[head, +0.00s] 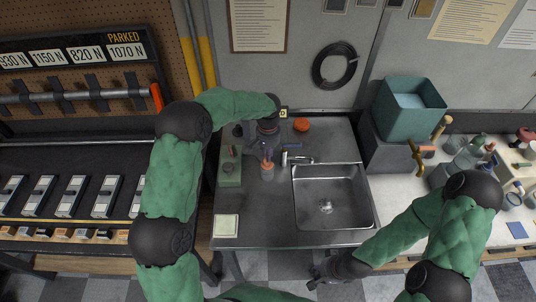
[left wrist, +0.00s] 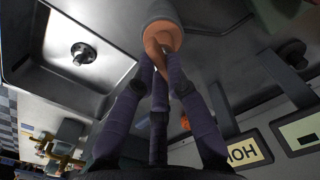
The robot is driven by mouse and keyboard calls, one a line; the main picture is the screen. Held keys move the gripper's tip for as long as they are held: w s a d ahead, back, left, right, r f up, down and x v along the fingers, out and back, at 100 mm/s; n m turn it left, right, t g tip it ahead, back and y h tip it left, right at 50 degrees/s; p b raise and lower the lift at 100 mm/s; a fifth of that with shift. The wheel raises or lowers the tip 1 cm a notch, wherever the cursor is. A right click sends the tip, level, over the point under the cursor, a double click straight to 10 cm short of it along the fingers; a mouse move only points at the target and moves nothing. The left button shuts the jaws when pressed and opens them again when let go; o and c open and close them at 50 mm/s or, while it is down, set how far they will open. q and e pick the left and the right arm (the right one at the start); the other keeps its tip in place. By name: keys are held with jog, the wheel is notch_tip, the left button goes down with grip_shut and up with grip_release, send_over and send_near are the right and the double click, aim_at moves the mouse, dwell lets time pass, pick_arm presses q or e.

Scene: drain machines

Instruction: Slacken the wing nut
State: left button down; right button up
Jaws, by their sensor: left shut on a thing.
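The wing nut (left wrist: 163,36) is a copper-orange piece on the end of a pale grey round part (left wrist: 160,10) in the left wrist view. One of its wings reaches down between my left fingers. My left gripper (left wrist: 161,75) has purple-grey fingers and is shut on that wing. In the head view my left gripper (head: 266,152) points down at the orange piece (head: 266,169) on the left part of the steel counter. My right gripper (head: 325,271) is low by the counter's front edge, away from the nut; its finger opening is too small to judge.
A steel sink (head: 333,197) with a drain is right of the nut. A green box (head: 230,170) stands close on the left. An orange round thing (head: 302,125) and a faucet (head: 298,159) are behind. A pale card (head: 226,226) lies at the front left; the counter's front middle is clear.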

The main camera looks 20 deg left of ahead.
dwell(0.3)
pick_arm(q)
jog(key=c, duration=1.2)
grip_release()
notch_tip(320, 180, up, 12)
jog(key=shift+r, duration=0.1)
